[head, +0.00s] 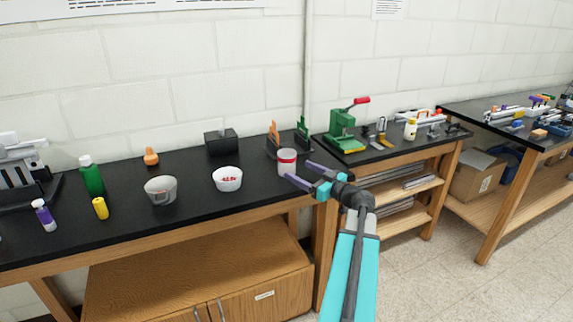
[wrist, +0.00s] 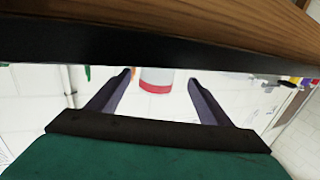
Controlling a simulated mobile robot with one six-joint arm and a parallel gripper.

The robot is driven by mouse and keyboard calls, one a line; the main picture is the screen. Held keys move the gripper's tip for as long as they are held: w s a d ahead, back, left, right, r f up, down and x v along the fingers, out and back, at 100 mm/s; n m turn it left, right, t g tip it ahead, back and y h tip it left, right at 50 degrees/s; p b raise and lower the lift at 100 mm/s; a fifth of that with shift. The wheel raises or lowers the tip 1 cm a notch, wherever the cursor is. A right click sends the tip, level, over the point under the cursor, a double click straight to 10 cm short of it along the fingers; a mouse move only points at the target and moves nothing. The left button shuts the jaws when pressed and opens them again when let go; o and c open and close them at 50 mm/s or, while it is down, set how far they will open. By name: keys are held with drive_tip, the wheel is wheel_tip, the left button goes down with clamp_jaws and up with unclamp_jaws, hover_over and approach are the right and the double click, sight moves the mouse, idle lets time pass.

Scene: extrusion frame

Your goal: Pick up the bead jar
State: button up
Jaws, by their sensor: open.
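The jar with a red lid and pale body (head: 287,163), which looks like the bead jar, stands upright near the right end of the long black bench. My gripper (head: 299,172) is open and empty at the bench's front right corner, its purple fingers pointing toward the jar. In the wrist view the picture is upside down, and the jar (wrist: 156,79) appears between the two fingertips (wrist: 160,77), slightly beyond them. I see no contact with it.
A white bowl with red pieces (head: 227,179) and a grey pot (head: 160,190) stand left of the jar. A rack with orange and green tools (head: 273,147) is close behind it. The black bench edge (wrist: 160,53) crosses the wrist view. A green press (head: 341,130) stands right.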

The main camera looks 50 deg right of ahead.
sight(294, 166)
drive_tip(key=shift+w, duration=1.45)
drive_tip(key=shift+d, duration=0.1)
drive_tip(key=shift+w+d+r+p, duration=0.15)
drive_tip(key=shift+w+p, duration=0.4)
drive_tip(key=shift+w, duration=0.45)
drive_tip(key=shift+w+d+r+p, duration=0.1)
drive_tip(key=shift+w+p, duration=0.45)
drive_tip(key=shift+w, duration=0.4)
drive_tip(key=shift+w+f, duration=0.15)
drive_tip(key=shift+w, duration=0.45)
drive_tip(key=c, duration=1.2)
drive_tip(key=shift+o, duration=0.2)
